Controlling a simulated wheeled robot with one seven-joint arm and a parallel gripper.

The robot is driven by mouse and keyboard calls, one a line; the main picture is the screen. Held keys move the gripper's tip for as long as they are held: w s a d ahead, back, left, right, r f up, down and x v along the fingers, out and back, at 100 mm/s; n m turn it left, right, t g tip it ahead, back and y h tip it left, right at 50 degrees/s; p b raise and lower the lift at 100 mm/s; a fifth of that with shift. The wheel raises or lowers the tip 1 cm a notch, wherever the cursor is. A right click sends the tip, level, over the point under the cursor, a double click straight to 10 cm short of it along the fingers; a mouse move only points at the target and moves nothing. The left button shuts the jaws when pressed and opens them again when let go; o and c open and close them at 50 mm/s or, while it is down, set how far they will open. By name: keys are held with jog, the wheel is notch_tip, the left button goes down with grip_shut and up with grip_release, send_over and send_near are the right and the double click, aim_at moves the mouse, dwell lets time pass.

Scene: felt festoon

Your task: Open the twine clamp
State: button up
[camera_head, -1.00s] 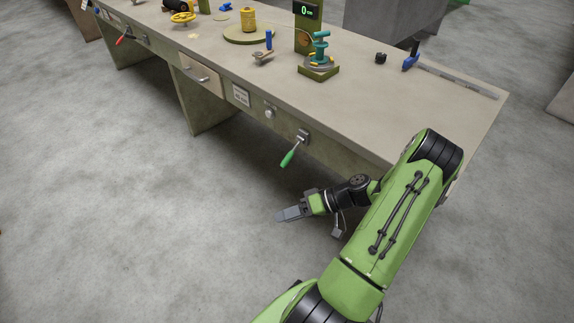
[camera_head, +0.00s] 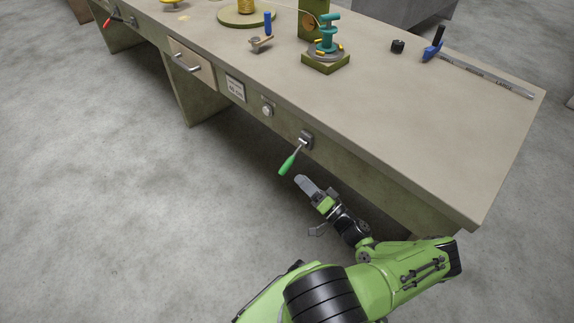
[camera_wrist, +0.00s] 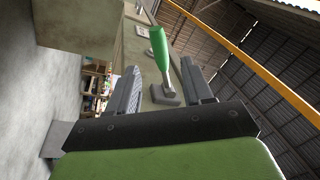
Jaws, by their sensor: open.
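A green-handled lever (camera_head: 288,163) hangs down and outward from a dark bracket (camera_head: 306,138) on the bench's front. A small metal clamp with an upright blue handle (camera_head: 267,23) stands on the bench top. No label shows which of the two is the twine clamp. My gripper (camera_head: 301,181) is in front of the bench, just below and right of the green handle, apart from it. In the wrist view my gripper's open fingers (camera_wrist: 160,68) point toward the lever, and its green handle (camera_wrist: 158,44) appears between and beyond them. Nothing is held.
The bench (camera_head: 400,110) has a round knob (camera_head: 266,111), a drawer handle (camera_head: 187,64) and a red-handled lever (camera_head: 108,21) along its front. A teal device (camera_head: 327,37) stands on top, with a blue-handled tool (camera_head: 434,45) to its right. The floor in front is clear.

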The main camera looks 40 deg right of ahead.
aim_at(287, 166)
jog(key=b+x, duration=0.1)
jog(key=x, duration=0.7)
grip_shut()
